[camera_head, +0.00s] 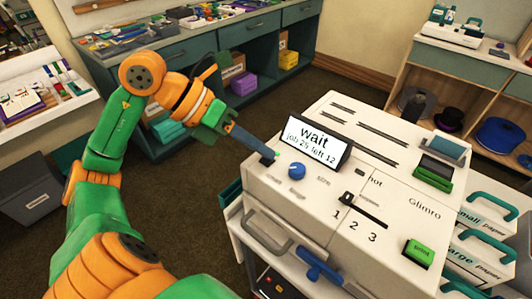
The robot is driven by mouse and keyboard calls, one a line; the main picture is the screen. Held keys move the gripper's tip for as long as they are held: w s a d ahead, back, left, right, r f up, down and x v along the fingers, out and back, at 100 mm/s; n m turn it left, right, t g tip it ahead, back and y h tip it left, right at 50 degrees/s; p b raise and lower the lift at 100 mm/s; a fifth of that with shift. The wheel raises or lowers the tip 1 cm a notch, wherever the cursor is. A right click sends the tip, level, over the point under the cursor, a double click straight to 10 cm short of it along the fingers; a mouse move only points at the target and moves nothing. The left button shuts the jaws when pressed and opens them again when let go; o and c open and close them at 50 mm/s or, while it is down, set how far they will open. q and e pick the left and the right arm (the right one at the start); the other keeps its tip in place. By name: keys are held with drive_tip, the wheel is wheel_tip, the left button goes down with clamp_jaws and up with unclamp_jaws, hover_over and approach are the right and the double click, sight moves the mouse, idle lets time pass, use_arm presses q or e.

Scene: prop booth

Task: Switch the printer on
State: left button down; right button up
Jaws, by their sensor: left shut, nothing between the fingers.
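The printer (390,225) is a large white machine with slots on top, standing at the right. Its tilted display (315,139) is lit and reads "wait", with a smaller line about a job below. A blue knob (297,170) sits left of a black slider (347,198) marked 1, 2, 3. A green button (418,253) is at the front right. My left gripper (272,155) is shut and empty, its tips at the printer's left top edge, left of the display. A small dark part beneath the tips is mostly hidden; I cannot tell whether they touch it. My right gripper is out of view.
White drawers with teal handles (492,210) stand right of the printer. A blue handle (318,265) sticks out at its front. A cluttered teal counter (190,50) runs along the back, and a wooden shelf (475,75) stands at the back right. Dark floor lies between.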

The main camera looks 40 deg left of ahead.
sight(261, 163)
use_arm(q)
drive_tip(key=shift+r, duration=0.25)
wheel_tip(261, 163, up, 6)
drive_tip(key=p, duration=0.5)
